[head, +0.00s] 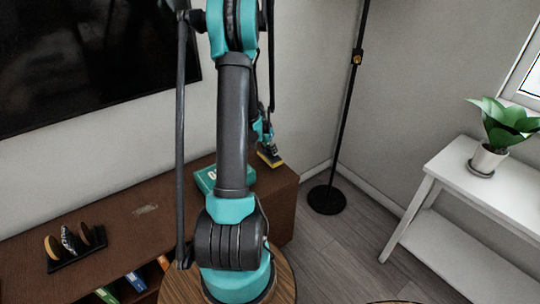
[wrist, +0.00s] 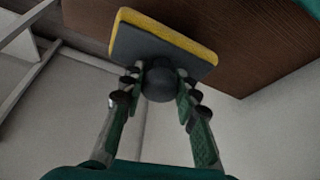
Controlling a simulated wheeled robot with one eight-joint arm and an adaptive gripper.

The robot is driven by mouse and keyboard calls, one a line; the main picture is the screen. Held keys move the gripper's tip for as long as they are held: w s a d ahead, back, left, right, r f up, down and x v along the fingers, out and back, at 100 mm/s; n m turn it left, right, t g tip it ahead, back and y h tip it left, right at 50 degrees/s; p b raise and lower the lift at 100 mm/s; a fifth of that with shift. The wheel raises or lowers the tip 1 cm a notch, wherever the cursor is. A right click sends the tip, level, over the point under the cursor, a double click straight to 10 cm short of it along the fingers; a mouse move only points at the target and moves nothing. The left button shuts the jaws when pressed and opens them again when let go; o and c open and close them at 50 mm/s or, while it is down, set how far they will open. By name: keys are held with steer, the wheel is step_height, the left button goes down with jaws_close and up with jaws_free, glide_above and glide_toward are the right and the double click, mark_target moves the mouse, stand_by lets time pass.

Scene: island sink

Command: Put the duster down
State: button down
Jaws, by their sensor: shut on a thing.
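The duster is a flat block with a grey body, a yellow rim and a dark round knob. In the wrist view, my gripper (wrist: 160,88) is shut on the knob, and the duster (wrist: 160,42) sits beyond the fingertips. In the head view, the duster (head: 270,158) appears over the right end of the brown cabinet (head: 140,205), below my gripper (head: 262,135). I cannot tell whether it touches the cabinet top. My arm hides part of the cabinet.
A teal box (head: 206,179) lies on the cabinet left of the duster. A dark rack (head: 78,255) with several items stands farther left; the top between is mostly clear. A floor lamp (head: 327,199) and a white table (head: 450,162) with a potted plant (head: 487,160) stand right.

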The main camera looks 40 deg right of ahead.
mark_target(270, 154)
steer(key=shift+f, duration=1.6)
steer(key=c, duration=1.1)
jaws_free()
steer(key=shift+f, duration=0.15)
steer(key=shift+c, duration=0.2)
steer(key=v, duration=1.2)
steer(key=shift+r, duration=0.25)
steer(key=w+a+r+n+t+y, duration=0.1)
steer(key=a+r+n, duration=0.1)
steer(key=a, duration=0.4)
steer(key=w+a+r+n, duration=0.1)
steer(key=a+n, duration=0.1)
steer(key=a, duration=0.5)
steer(key=s+a+n+t+y, duration=0.1)
steer(key=s+a+n, duration=0.2)
steer(key=a, duration=0.6)
steer(key=s+a+n+y, duration=0.1)
steer(key=s+a+n, duration=0.3)
steer(key=a, duration=0.5)
steer(key=s+a+n+t+y, duration=0.1)
steer(key=s+a+n, duration=0.3)
steer(key=a, duration=0.6)
steer(key=shift+s+r+n+t+y, duration=0.2)
steer(key=shift+r+n+t+y, duration=0.1)
steer(key=shift+n, duration=0.3)
